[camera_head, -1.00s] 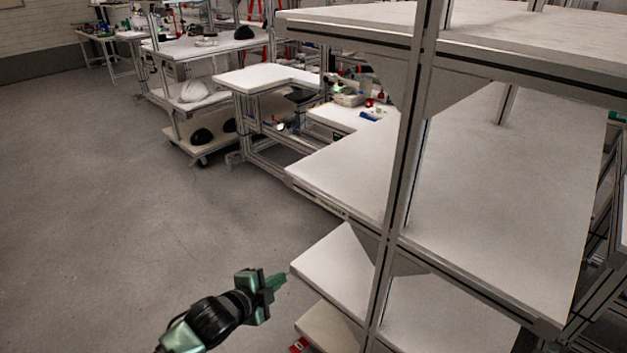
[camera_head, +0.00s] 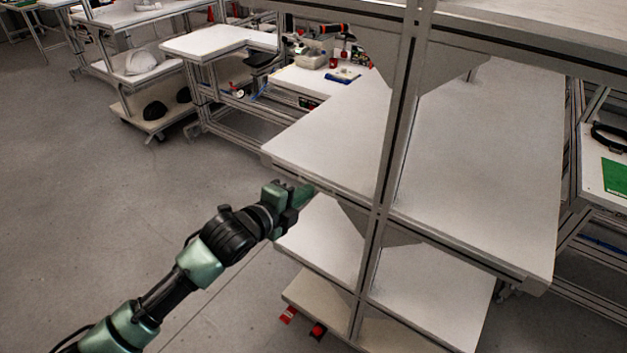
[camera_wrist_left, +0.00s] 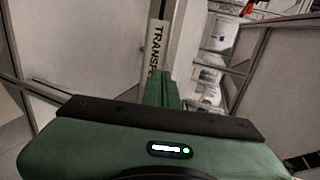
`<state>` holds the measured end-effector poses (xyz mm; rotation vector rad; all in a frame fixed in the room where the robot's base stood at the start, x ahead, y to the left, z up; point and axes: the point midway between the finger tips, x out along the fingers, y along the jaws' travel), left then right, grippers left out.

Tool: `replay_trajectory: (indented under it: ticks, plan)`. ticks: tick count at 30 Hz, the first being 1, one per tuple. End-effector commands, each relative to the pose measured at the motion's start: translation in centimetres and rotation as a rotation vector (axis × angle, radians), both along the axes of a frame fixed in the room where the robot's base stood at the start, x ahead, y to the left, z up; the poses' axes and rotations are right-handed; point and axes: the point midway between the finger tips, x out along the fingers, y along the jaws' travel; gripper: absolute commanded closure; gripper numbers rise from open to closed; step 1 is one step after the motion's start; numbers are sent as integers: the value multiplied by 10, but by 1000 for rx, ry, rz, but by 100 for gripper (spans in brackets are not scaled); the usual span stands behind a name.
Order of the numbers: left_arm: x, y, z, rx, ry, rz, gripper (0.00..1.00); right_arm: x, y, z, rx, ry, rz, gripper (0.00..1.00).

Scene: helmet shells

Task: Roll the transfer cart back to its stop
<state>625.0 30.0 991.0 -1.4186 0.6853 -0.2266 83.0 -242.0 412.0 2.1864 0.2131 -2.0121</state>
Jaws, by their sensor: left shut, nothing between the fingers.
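The transfer cart (camera_head: 470,170) is a tall aluminium-framed rack with white shelves, filling the right half of the head view. In the left wrist view a white label (camera_wrist_left: 157,46) reading "TRANSF", partly cut off, is on a frame part just beyond the fingers. My left gripper (camera_head: 304,194) is shut and empty, its fingertips at the cart's left shelf edge near the post. Its green fingers also show in the left wrist view (camera_wrist_left: 162,90). I cannot tell whether they touch the frame. My right gripper is out of view. I cannot make out the stop.
Red parts (camera_head: 288,315) show at floor level by the cart's lowest shelf. Behind stand a workbench (camera_head: 215,42) and a low trolley holding dark shells (camera_head: 155,110) and a white shell (camera_head: 142,62). Grey floor (camera_head: 90,200) at left is clear.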

Motion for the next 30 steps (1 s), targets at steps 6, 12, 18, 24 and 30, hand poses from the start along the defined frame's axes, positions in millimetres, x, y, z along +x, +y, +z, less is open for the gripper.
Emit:
replay_trajectory:
  ticks: [6, 12, 18, 24, 30]
  plan:
    - [24, -17, 2, -2, 1, 1, 100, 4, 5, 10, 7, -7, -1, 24]
    - [31, -21, 1, -1, -1, 0, 100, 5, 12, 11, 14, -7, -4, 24]
    - [31, -21, 0, -1, -1, 0, 100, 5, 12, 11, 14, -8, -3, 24]
    - [32, -22, 0, -1, -1, 0, 100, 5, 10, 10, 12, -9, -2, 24]
    - [42, -29, 0, -1, -3, 0, 100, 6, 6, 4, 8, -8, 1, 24]
